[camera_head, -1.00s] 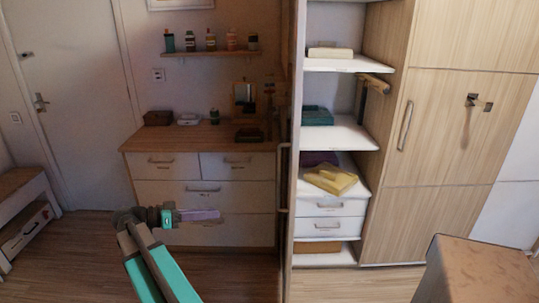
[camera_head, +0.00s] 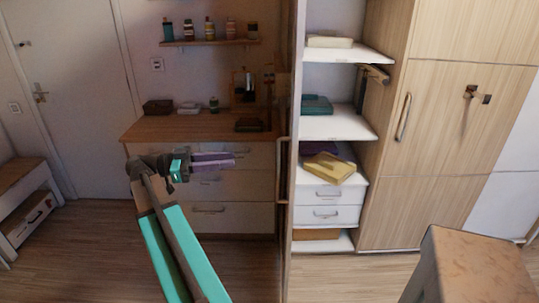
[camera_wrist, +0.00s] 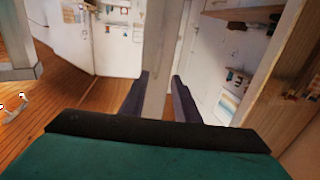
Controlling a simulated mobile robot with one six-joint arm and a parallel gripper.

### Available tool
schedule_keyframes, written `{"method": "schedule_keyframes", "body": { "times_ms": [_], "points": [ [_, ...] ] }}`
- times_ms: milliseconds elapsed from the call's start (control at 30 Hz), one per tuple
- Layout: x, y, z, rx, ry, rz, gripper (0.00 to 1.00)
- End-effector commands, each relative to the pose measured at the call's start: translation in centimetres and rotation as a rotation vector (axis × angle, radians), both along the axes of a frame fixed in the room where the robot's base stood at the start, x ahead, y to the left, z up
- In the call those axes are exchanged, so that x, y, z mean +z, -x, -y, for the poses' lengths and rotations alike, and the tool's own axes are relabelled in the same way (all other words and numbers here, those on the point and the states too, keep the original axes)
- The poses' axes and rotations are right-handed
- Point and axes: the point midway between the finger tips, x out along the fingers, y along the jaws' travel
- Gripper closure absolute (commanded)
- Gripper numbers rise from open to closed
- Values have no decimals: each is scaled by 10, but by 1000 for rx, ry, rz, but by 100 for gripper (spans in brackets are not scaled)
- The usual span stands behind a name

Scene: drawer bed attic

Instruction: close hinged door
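The hinged wardrobe door (camera_head: 297,90) stands open, seen nearly edge-on as a tall narrow panel left of the open shelves. Its long bar handle (camera_head: 282,170) is on the left face. My gripper (camera_head: 235,158) is left of the door, in front of the dresser, with its purple fingers pointing right toward the handle side. In the wrist view the fingers (camera_wrist: 160,100) are spread apart, and a pale upright strip (camera_wrist: 160,55), which looks like the door's edge, appears between them. I cannot tell whether they touch it.
Open shelves (camera_head: 335,128) hold folded items and small drawers. A closed wood-grain door (camera_head: 445,150) is to their right. A dresser (camera_head: 240,218) stands behind my gripper, and a bench (camera_head: 25,205) is at far left.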

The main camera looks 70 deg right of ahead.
Motion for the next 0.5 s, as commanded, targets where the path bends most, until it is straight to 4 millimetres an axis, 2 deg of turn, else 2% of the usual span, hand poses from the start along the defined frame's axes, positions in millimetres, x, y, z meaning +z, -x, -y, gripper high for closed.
{"method": "schedule_keyframes", "body": {
  "times_ms": [167,500],
  "points": [
    [1,13,6,-2,-1,-1,71],
    [2,52,29,-2,-2,0,71]
  ]
}}
